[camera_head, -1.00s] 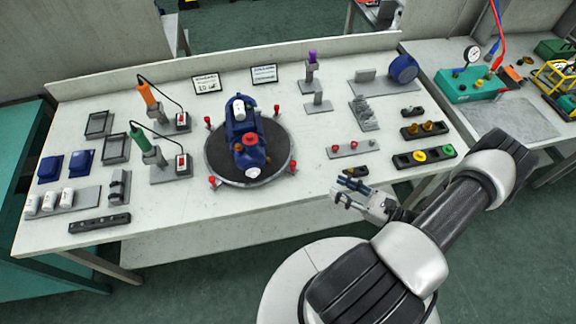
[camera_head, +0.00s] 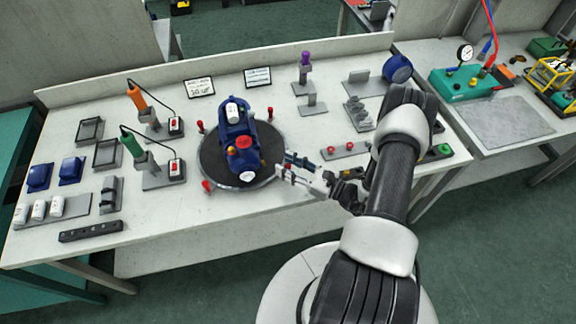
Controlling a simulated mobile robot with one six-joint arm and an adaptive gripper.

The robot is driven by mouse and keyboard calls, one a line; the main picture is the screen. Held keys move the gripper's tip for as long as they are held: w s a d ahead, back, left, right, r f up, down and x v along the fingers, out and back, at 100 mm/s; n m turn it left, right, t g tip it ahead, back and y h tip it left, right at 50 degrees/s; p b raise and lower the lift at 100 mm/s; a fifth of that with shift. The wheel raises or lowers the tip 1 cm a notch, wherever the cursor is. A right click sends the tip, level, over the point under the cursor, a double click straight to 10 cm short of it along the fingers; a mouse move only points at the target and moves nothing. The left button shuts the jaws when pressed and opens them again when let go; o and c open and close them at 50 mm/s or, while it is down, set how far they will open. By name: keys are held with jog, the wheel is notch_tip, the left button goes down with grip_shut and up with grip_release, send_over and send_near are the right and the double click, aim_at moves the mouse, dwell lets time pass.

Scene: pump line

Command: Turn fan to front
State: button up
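A blue pump (camera_head: 236,125) with a red round part (camera_head: 243,142) on top sits on a dark round turntable (camera_head: 212,165). I cannot make out which part of it is the fan. Red knobs stand on the turntable's rim at back left (camera_head: 200,126), front left (camera_head: 206,187) and back right (camera_head: 270,114). My gripper (camera_head: 288,165) is at the turntable's right front edge, its fingers apart and pointing left.
Soldering-iron-like tools, an orange one (camera_head: 138,98) and a green one (camera_head: 133,146), stand to the left with cords. Bare tabletop lies in front of the turntable.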

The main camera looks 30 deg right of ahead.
jog(key=shift+w+a, duration=0.1)
jog(key=shift+w, duration=0.1)
grip_shut()
dwell(0.4)
dwell(0.3)
